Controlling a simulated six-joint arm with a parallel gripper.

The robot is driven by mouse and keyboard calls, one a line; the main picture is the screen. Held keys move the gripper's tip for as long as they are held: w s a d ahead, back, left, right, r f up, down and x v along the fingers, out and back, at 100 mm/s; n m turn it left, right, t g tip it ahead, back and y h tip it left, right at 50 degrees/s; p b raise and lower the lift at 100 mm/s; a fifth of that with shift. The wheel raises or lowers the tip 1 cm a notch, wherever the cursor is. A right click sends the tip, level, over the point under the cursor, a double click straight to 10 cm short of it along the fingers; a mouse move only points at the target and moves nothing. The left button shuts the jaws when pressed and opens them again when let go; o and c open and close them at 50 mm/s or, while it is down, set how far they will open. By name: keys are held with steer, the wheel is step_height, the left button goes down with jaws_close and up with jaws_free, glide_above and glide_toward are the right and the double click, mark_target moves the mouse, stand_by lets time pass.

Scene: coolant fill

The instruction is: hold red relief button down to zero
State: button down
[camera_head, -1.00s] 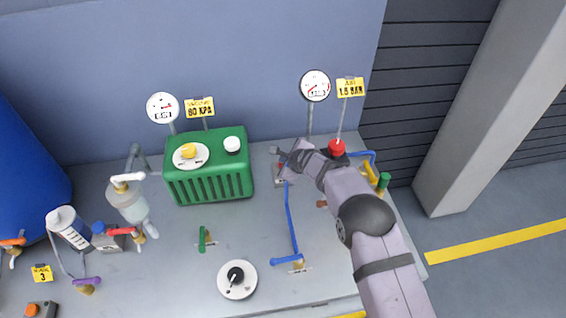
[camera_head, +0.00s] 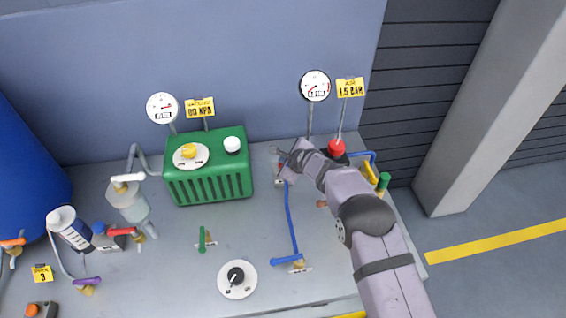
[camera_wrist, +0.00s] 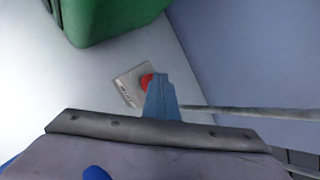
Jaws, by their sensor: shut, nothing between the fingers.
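The red button (camera_wrist: 147,80) sits on a small pale plate (camera_wrist: 128,88) in the wrist view, partly hidden behind my fingers. My gripper (camera_wrist: 158,82) is shut and empty, its tips over the button. I cannot tell whether they touch or press it. In the head view my gripper (camera_head: 284,162) is low beside the green box's right side, over the plate, and mostly hides the button. The right gauge (camera_head: 315,86) stands behind it, with a yellow tag (camera_head: 350,88) that appears to read 1.5 BAR. Its needle is too small to read surely.
The green box (camera_head: 208,185) stands left of my gripper. A red cap (camera_head: 337,147) and a yellow-and-green fitting (camera_head: 375,176) are close to my arm's right. A blue pipe (camera_head: 291,220) runs toward the front. A gauge post rises behind my gripper.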

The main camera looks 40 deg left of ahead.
steer(key=shift+r+p, duration=0.8)
steer(key=shift+r, duration=0.1)
steer(key=shift+r+p, duration=2.25)
steer(key=shift+r, duration=0.25)
